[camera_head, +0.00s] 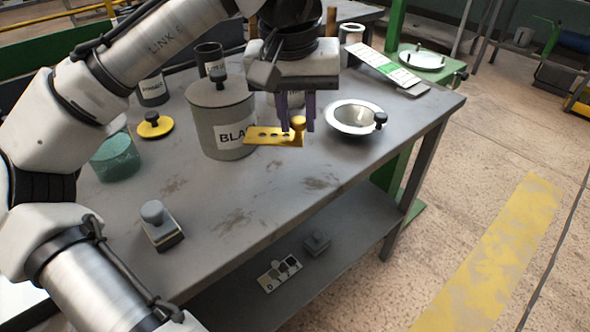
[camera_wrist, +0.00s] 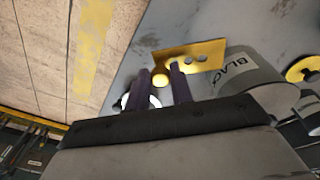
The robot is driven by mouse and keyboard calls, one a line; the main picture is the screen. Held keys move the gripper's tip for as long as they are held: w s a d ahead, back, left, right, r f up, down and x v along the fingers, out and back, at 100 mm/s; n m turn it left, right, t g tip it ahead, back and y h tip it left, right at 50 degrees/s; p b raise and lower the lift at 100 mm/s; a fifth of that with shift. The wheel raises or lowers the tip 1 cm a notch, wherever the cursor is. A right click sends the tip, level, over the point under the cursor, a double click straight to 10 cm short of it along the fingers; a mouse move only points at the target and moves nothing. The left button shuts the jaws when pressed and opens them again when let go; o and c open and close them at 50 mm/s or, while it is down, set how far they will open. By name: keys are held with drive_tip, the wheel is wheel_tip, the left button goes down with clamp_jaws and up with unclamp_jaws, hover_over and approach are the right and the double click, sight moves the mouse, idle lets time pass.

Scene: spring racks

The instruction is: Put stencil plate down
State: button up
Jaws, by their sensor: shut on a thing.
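The stencil plate (camera_head: 262,136) is a flat yellow plate with holes and a round yellow knob at its right end. It also shows in the wrist view (camera_wrist: 203,56). My gripper (camera_head: 298,122) is shut on its knob, with dark purple fingers on either side. The plate looks held above the grey table (camera_head: 240,225), in front of the grey pot; the exact gap is hard to tell. In the wrist view my fingers (camera_wrist: 160,83) reach to the yellow knob.
A lidded grey pot (camera_head: 222,120) marked "BLA" stands close behind the plate. A metal bowl (camera_head: 354,118) is just right of my gripper. The table's front middle is clear.

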wheel_tip(320, 180, down, 10)
drive_tip(key=shift+f+b, duration=0.1)
drive_tip(key=shift+b, duration=0.4)
drive_tip(key=shift+f, duration=0.2)
drive_tip(key=o, duration=0.8)
drive_tip(key=shift+r, duration=0.1)
drive_tip(key=r, duration=0.4)
drive_tip(key=s+r+p, duration=0.1)
drive_tip(key=r, duration=0.3)
drive_tip(key=a+r, duration=0.1)
drive_tip(key=r, duration=0.3)
drive_tip(key=shift+s+r, duration=0.1)
drive_tip(key=shift+s, duration=0.05)
